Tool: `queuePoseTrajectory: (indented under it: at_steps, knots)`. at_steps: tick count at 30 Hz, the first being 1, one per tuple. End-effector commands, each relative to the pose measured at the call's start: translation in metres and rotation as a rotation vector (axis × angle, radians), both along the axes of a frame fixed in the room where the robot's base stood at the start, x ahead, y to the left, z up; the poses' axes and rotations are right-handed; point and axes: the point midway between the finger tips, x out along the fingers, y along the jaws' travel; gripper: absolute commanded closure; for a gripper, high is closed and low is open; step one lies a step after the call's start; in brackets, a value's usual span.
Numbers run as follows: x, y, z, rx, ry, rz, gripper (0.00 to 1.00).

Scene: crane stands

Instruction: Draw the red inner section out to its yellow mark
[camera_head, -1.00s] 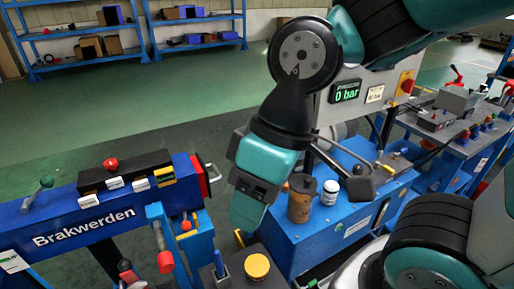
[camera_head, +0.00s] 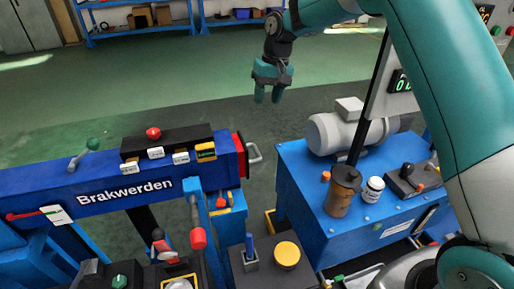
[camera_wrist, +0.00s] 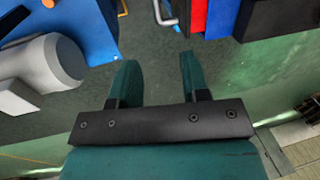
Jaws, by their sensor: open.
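The red inner section (camera_head: 239,156) shows as a short red piece at the right end of the blue beam (camera_head: 60,192) marked "Brakwerden". A metal pull handle (camera_head: 255,153) sticks out from its end. In the wrist view the red section (camera_wrist: 198,14) and the handle (camera_wrist: 165,12) are at the top edge, beyond the fingertips. I see no yellow mark on the red part. My gripper (camera_head: 268,97) is open and empty, fingers pointing down, in the air past the beam's end and apart from the handle. Its two spread fingers show in the wrist view (camera_wrist: 158,62).
A blue bench (camera_head: 305,185) with a grey motor (camera_head: 345,134), a brown cup (camera_head: 342,190) and a white jar (camera_head: 373,189) stands right of the beam. A box with labels (camera_head: 170,148) sits on the beam. Green floor is open behind the beam; blue shelves stand farther back.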

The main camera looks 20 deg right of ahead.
Motion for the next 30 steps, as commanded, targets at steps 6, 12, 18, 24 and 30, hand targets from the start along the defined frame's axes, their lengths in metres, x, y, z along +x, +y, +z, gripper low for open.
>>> queuePoseTrajectory:
  at_steps: [6,12,18,24,30]
  knots:
    - [0.012,-0.003,-0.02,-0.006,0.008,-0.022,0.58]
    - [0.01,0.005,-0.056,-0.006,0.01,-0.019,0.58]
    - [0.01,0.012,-0.102,-0.007,0.01,-0.019,0.58]
    - [0.01,0.02,-0.144,-0.006,0.009,-0.02,0.58]
    - [0.011,0.025,-0.171,-0.006,0.006,-0.02,0.58]
